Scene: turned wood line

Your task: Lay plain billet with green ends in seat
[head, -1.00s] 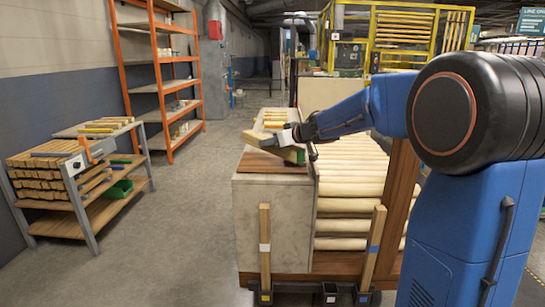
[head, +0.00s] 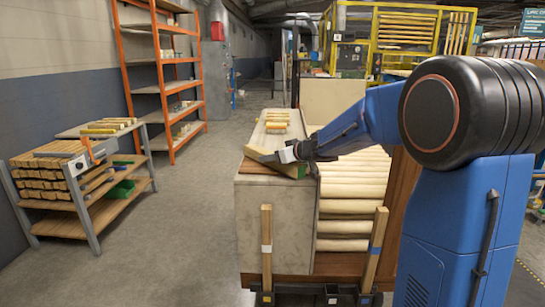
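A pale wooden billet (head: 260,154) with green (head: 293,171) at its near right end lies across the front of the stone-topped counter. My gripper (head: 285,156) reaches in from the right and is at the billet's middle, seemingly closed around it; the fingertips are small and partly hidden. The billet is low over a dark brown board (head: 252,167) on the counter top. I cannot tell whether it touches the board. No distinct seat shape can be made out, as the billet and gripper cover that area.
Several billets (head: 276,124) lie farther back on the counter (head: 262,205). Large pale rollers (head: 345,206) fill the space to its right. Upright wooden posts (head: 266,240) stand in front. A bench stacked with wood (head: 75,225) and an orange rack (head: 165,90) stand left, beyond open floor.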

